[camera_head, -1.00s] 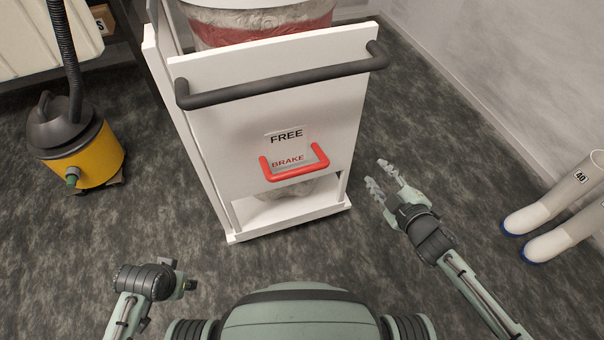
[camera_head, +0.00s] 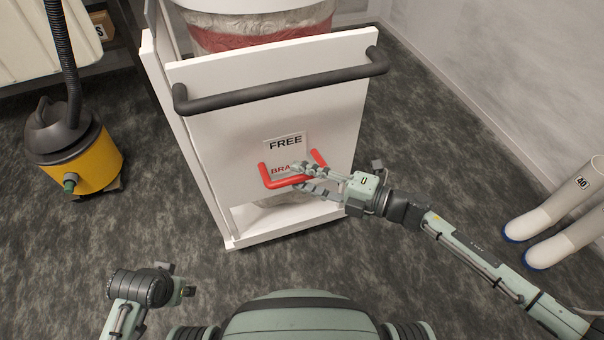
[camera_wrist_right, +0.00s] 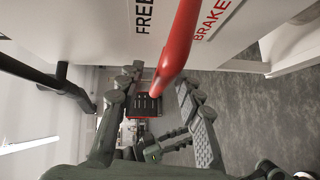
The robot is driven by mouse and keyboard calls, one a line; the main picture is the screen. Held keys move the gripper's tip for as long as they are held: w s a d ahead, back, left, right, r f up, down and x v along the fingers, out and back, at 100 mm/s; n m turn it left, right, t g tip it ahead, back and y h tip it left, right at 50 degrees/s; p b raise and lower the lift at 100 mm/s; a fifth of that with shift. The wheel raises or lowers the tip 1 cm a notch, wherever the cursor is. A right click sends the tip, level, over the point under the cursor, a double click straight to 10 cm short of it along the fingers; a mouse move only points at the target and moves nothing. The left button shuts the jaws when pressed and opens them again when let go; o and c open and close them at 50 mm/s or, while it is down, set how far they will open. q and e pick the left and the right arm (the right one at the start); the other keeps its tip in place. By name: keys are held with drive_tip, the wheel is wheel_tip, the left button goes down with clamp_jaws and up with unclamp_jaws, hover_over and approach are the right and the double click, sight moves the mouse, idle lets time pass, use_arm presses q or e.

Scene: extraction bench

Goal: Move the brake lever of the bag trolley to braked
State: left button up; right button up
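The white bag trolley (camera_head: 222,141) stands in front of me with a black push handle (camera_head: 283,86). The red U-shaped brake lever (camera_head: 271,182) sticks out from its front panel, over the BRAKE label and below FREE. My right gripper (camera_head: 297,178) is at the lever's right half, fingers apart, one above and one below the bar. In the right wrist view the red lever (camera_wrist_right: 178,45) comes down between the two open fingers (camera_wrist_right: 160,100); I cannot tell if they touch it. My left gripper (camera_head: 188,283) hangs low at left, away from the trolley; its fingers are unclear.
A yellow and black vacuum (camera_head: 82,158) with a hose stands on the floor at left. White boots (camera_head: 548,220) stand at right, near my right forearm. A pale wall (camera_head: 480,70) closes the right side. The floor before the trolley is clear.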

drive_tip(key=shift+w+a, duration=0.25)
drive_tip(key=shift+a, duration=0.15)
drive_tip(key=shift+c, duration=0.6)
clamp_jaws()
